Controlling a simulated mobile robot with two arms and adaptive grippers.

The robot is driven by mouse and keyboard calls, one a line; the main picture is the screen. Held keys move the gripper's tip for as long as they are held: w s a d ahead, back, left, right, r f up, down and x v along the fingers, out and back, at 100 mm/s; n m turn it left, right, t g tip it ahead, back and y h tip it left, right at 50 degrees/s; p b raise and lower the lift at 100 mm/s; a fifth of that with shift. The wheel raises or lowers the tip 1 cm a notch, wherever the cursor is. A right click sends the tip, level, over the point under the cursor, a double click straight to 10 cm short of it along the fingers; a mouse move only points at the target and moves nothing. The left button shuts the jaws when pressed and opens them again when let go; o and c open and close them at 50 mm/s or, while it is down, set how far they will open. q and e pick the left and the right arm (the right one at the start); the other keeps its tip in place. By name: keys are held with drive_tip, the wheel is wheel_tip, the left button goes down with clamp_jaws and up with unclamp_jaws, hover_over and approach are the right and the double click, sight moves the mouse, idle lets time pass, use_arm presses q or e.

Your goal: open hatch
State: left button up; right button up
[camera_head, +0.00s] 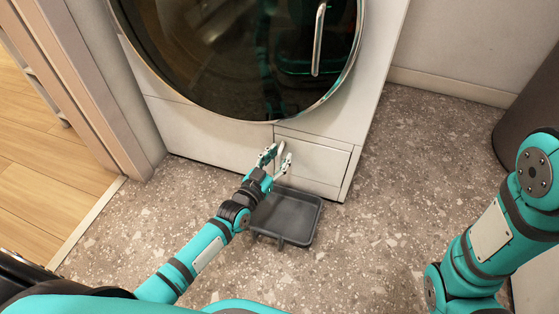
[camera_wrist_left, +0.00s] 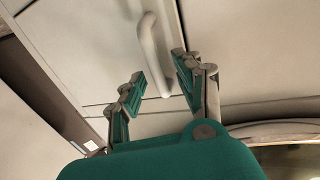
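The hatch (camera_head: 318,160) is a small pale rectangular panel at the washer's lower right, below the round glass door. It appears closed. Its small light handle (camera_head: 281,147) is at the panel's left side; in the left wrist view the curved handle (camera_wrist_left: 152,50) stands out from the panel. My left gripper (camera_head: 277,158) is in front of the handle. In the left wrist view its two fingers (camera_wrist_left: 159,75) are spread, with the handle's end showing between them. I cannot tell whether they touch it. My right arm shows at the right, but its gripper is out of frame.
A dark grey tray (camera_head: 286,216) lies on the speckled floor below the hatch. The washer's large round door (camera_head: 240,50) has a metal handle (camera_head: 319,40). A dark rounded object (camera_head: 527,115) stands at right. Floor between tray and right arm is clear.

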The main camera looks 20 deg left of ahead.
use_arm(q)
drive_tip(key=shift+w, duration=0.3)
clamp_jaws()
drive_tip(key=shift+d, duration=0.1)
drive_tip(key=shift+s+d, duration=0.1)
